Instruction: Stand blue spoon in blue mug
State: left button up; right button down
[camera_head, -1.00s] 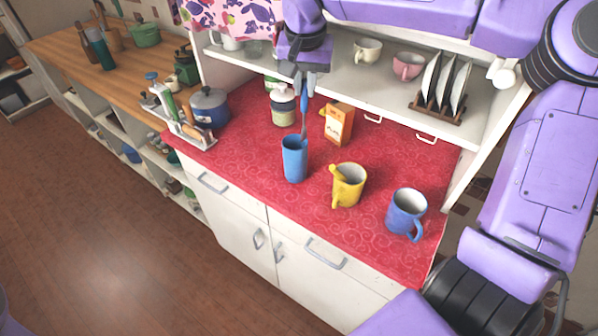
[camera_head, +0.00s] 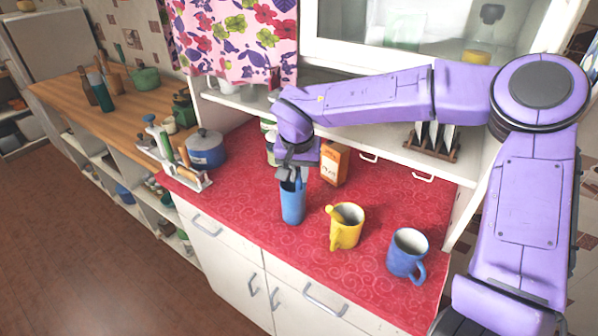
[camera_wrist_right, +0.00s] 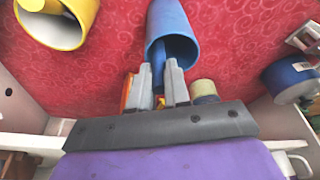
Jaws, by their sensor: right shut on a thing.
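My right gripper (camera_head: 293,177) is shut on the blue spoon (camera_wrist_right: 158,62), just above the rim of a tall light-blue cup (camera_head: 293,205). The spoon's lower part is inside this cup, which shows no handle; the wrist view shows the cup (camera_wrist_right: 168,22) open towards the fingers. The fingers hide much of the spoon in the head view. A blue mug with a handle (camera_head: 406,252) stands upright at the counter's right front and shows no spoon. My left gripper is not in view.
A yellow mug (camera_head: 346,228) with a yellow spoon stands between the cup and the blue mug. An orange box (camera_head: 335,165) is behind the cup. A blue pot (camera_head: 206,150) stands at left. Red counter (camera_head: 375,205) is free behind the mugs.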

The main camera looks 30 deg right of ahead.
jog(key=c, duration=1.1)
grip_release()
jog(key=shift+f, duration=0.1)
jog(key=v, duration=1.2)
jog(key=shift+b, duration=0.4)
jog(key=shift+s, duration=0.1)
